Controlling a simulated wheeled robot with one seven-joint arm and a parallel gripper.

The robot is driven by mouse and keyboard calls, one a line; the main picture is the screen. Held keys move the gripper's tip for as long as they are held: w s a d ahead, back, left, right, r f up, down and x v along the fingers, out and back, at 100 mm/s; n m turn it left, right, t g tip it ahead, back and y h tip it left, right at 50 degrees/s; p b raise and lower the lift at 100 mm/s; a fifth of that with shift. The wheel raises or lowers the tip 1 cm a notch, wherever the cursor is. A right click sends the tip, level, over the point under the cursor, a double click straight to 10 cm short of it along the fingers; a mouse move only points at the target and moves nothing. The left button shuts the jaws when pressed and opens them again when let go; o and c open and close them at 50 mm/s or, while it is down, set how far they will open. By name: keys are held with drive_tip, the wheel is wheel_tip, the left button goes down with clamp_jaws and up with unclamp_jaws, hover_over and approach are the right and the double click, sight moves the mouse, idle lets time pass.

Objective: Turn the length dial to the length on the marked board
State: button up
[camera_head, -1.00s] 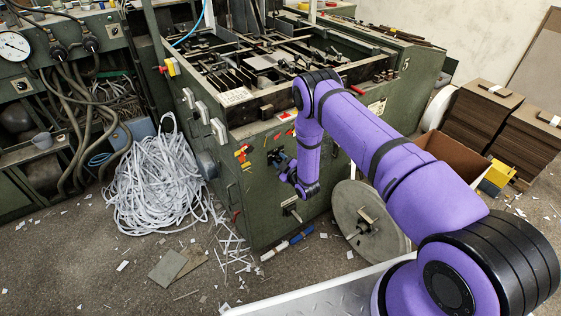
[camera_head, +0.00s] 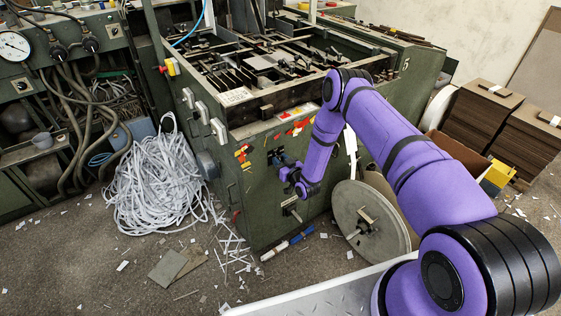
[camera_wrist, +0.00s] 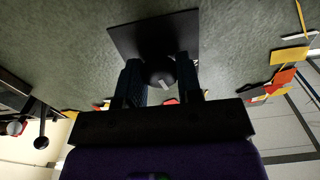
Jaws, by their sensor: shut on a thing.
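The dial (camera_wrist: 161,73) is a dark round knob with a pale pointer mark, in front of a black square plate (camera_wrist: 122,38) in the wrist view. My gripper (camera_wrist: 159,70) has one finger on each side of the knob and is shut on it. In the head view my gripper (camera_head: 285,170) is at the green machine's front face, by the small dark dial fitting (camera_head: 276,156). Any scale or numbers on the dial are not readable. I cannot make out which board is the marked one.
The green machine (camera_head: 250,205) fills the middle. Coloured tags (camera_head: 243,153) sit on its front. A grey reel (camera_head: 352,206) stands right of my gripper. Board stacks (camera_head: 483,125) are at the right. Tangled white strips (camera_head: 158,185) and two grey pieces (camera_head: 167,267) lie on the floor at left.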

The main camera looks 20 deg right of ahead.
drive_tip(key=m, duration=0.3)
drive_tip(key=shift+m, duration=0.4)
drive_tip(key=m, duration=0.3)
drive_tip(key=shift+m, duration=0.3)
drive_tip(key=m, duration=0.4)
drive_tip(key=shift+f+m, duration=0.1)
drive_tip(key=shift+m, duration=1.5)
drive_tip(key=o, duration=0.9)
drive_tip(key=shift+o, duration=0.2)
drive_tip(key=shift+s, duration=0.1)
drive_tip(key=v, duration=1)
drive_tip(key=shift+s, duration=0.3)
